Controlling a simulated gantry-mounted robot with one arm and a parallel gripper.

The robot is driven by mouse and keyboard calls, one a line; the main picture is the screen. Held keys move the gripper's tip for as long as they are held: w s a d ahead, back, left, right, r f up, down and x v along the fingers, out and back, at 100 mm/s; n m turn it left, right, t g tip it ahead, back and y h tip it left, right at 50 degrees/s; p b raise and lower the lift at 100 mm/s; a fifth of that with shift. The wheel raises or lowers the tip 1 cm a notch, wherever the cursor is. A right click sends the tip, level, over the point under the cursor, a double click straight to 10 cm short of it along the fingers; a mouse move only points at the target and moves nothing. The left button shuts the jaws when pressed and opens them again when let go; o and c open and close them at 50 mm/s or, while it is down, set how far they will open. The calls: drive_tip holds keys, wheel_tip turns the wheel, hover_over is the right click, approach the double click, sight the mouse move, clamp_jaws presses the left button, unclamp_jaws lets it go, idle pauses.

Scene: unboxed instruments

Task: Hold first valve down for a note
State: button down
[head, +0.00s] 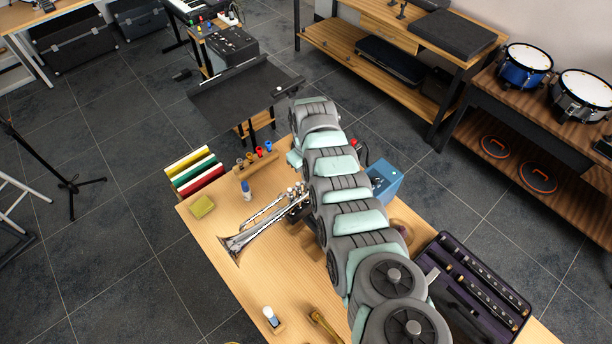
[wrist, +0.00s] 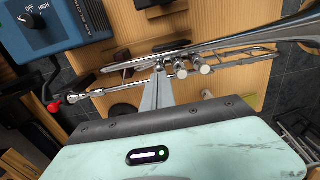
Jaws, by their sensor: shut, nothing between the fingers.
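A silver trumpet (head: 240,243) lies on the wooden table in the head view, its bell toward the lower left and its valve end beside my arm. In the wrist view the trumpet (wrist: 250,38) has its bell to the right and its mouthpiece pipe to the left. Several valve caps show in a row near the middle. My gripper (wrist: 158,76) is shut and empty, its tips at the leftmost valve cap, the first valve (wrist: 158,65). The fingers partly cover it, so contact and how far it is pressed cannot be told. In the head view my arm hides the gripper.
A blue box with an OFF/HIGH knob (wrist: 45,25) stands close by at the upper left of the wrist view, with a red-tipped lever. A dark open case (head: 470,285) lies right of my arm. A small bottle (head: 246,190) and a yellow block (head: 202,206) stand near the left edge.

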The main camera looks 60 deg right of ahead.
wheel_tip(320, 180, up, 6)
drive_tip(key=p, duration=0.4)
drive_tip(key=shift+a+r, duration=0.1)
drive_tip(key=shift+r, duration=0.05)
idle(0.6)
